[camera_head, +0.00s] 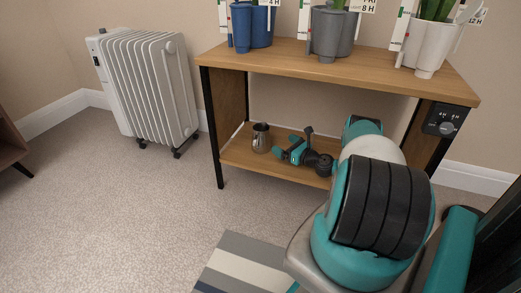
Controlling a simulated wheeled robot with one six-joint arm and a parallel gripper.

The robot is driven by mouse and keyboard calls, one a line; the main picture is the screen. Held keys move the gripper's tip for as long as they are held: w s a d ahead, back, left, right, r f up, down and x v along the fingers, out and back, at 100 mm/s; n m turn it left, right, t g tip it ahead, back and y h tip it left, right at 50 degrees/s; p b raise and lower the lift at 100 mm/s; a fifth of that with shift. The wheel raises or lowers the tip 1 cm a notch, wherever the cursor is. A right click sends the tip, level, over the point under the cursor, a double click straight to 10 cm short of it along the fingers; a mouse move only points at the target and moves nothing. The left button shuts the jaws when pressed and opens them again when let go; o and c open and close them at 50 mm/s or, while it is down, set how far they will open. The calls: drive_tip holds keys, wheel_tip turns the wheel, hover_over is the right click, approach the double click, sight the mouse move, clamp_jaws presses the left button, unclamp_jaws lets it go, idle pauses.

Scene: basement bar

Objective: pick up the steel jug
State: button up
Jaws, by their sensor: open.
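The steel jug (261,138) is a small, shiny grey vessel. It stands upright on the lower shelf of the wooden table, towards the left end. My gripper (292,146), teal and black, is open and empty. It is just to the right of the jug in the picture, inside the space between the shelf and the tabletop. A narrow gap shows between them in the picture. My arm hides the right part of the shelf.
The wooden table (300,52) has its top above the jug, with black legs at the corners. Blue (252,27), grey (333,32) and white (430,45) planters stand on top. A white radiator (150,85) is to the left.

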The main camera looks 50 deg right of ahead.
sight(268, 139)
drive_tip(key=b, duration=0.2)
drive_tip(key=w+b, duration=0.1)
drive_tip(key=b, duration=0.1)
drive_tip(key=shift+w+a+f, duration=0.15)
drive_tip(key=shift+f, duration=0.2)
drive_tip(key=w+b, duration=0.2)
drive_tip(key=w, duration=0.1)
drive_tip(key=w+b, duration=0.1)
drive_tip(key=shift+w+r, duration=0.3)
drive_tip(key=shift+w, duration=0.05)
drive_tip(key=w+b, duration=0.1)
drive_tip(key=w+f+b, duration=0.1)
drive_tip(key=w+b, duration=0.2)
drive_tip(key=shift+w+a+f+b, duration=0.15)
drive_tip(key=shift+a+f+b, duration=0.15)
drive_tip(key=shift+b, duration=0.1)
drive_tip(key=shift+w+d+r, duration=0.1)
drive_tip(key=shift+w+r, duration=0.1)
drive_tip(key=shift+w, duration=0.3)
drive_tip(key=shift+r, duration=0.1)
drive_tip(key=c, duration=1)
drive_tip(key=shift+o, duration=0.2)
drive_tip(key=shift+r, duration=0.1)
